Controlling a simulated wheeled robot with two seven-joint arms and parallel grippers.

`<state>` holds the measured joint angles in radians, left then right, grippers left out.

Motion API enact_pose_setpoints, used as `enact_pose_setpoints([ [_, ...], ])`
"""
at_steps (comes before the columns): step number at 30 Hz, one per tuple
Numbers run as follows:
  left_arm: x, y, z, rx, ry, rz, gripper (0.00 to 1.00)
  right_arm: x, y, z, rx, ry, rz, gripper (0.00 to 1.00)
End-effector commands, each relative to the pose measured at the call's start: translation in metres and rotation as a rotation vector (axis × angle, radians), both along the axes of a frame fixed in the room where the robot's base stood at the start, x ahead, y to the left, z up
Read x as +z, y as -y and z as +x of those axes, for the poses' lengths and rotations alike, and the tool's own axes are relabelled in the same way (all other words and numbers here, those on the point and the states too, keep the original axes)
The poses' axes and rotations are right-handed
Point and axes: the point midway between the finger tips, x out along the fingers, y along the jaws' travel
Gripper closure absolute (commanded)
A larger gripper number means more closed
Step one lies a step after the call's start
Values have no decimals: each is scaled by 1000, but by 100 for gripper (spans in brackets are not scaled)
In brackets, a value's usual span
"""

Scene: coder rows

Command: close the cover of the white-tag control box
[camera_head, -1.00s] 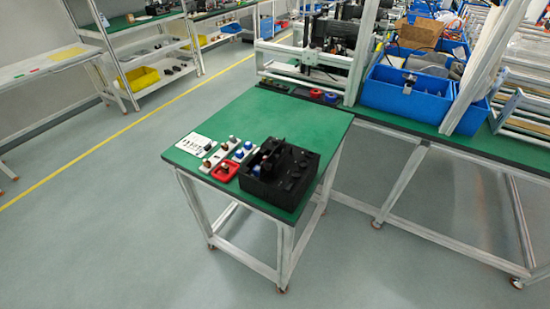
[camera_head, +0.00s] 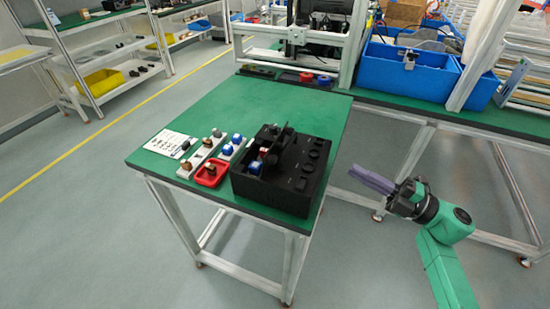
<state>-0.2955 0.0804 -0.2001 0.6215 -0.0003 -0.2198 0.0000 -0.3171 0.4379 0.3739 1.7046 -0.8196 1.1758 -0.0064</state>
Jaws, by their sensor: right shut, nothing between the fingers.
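A black control box (camera_head: 305,185) stands on the front right part of the green table. A dark flap (camera_head: 276,146), which looks like a cover, stands up from its top, left of the middle. The left part of the box is open and shows blue and brown parts inside. The right part of its top carries several dark round knobs. I cannot make out a white tag at this size. My right gripper (camera_head: 357,173), with purple fingers, is shut and empty. It shows to the right of the table and apart from the box. My left gripper is out of view.
The green table (camera_head: 245,105) is clear behind the box. Left of the box lie a red tray (camera_head: 211,173), white strips with knobs and a printed sheet (camera_head: 171,143). A bench with blue bins (camera_head: 409,80) and a white frame stands behind. Open floor lies at left.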

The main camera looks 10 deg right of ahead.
Motion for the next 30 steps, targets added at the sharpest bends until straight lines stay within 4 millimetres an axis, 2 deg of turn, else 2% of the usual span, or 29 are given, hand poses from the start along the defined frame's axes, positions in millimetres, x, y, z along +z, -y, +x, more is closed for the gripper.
enact_pose_setpoints([
  [1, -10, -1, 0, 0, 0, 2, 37, 2, -11, -12, 59, 44, -62, 100],
  [3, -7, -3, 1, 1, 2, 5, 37, 10, -19, -18, 95, 71, -99, 100],
  [5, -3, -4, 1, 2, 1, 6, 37, 14, -23, -17, 101, 74, -102, 100],
  [8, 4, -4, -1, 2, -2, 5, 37, 19, -34, -9, 100, 73, -97, 100],
  [13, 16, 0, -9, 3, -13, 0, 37, 27, -64, 11, 98, 73, -94, 100],
  [21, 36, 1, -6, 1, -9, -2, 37, 37, -113, 42, 97, 71, -91, 100],
  [25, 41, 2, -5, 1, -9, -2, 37, 38, -128, 52, 96, 71, -92, 100],
  [30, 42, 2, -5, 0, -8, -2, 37, 36, -134, 55, 96, 69, -93, 100],
])
